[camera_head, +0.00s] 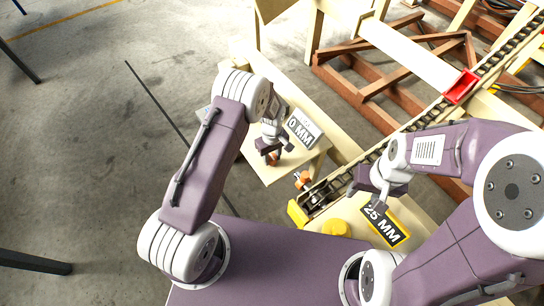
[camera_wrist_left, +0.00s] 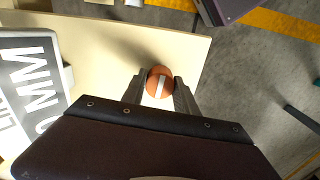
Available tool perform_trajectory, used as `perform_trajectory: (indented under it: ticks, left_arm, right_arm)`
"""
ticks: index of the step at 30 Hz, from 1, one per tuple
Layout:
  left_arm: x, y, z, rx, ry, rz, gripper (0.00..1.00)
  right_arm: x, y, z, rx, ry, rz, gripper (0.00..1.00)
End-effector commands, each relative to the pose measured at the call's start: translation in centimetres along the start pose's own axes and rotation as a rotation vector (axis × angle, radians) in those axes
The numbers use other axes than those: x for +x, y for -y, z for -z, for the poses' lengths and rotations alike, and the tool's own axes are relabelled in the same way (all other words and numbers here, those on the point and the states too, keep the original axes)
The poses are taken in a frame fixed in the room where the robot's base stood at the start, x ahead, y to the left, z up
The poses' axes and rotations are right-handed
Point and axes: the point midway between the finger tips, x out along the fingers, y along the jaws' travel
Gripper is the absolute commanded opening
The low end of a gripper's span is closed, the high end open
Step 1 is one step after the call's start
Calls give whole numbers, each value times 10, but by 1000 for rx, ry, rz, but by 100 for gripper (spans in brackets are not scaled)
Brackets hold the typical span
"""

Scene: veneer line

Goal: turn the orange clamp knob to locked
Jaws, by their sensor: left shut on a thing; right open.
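The orange clamp knob (camera_wrist_left: 160,83) is round with a white stripe across its top. It sits between the two fingers of my left gripper (camera_wrist_left: 160,92), which are shut on it from both sides in the left wrist view. In that view the stripe runs nearly up and down the picture. In the head view my left gripper (camera_head: 269,152) is over the near edge of a small cream table (camera_head: 283,172), and only a little of the knob shows beneath it. My right gripper (camera_head: 376,184) is open and empty, above the end of the chain conveyor.
A "0 MM" sign (camera_head: 303,128) stands on the cream table beside my left gripper. A "25 MM" sign (camera_head: 385,224) and a yellow round part (camera_head: 336,228) lie near my right arm. The chain conveyor (camera_head: 420,120) runs to the upper right. Open floor (camera_head: 90,130) is at left.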

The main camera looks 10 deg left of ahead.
Motion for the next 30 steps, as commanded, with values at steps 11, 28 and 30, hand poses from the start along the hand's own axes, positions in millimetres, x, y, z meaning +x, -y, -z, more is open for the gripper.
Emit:
perform_trajectory:
  ticks: [11,28,30]
  left_arm:
    - [-2,0,0,312,0,0,0]
    - [-1,0,0,853,0,0,0]
    - [-1,0,0,919,0,0,0]
  right_arm:
    - [-11,0,1,0,0,0,50]
    - [-21,0,2,0,0,0,50]
    - [-22,0,2,0,0,0,50]
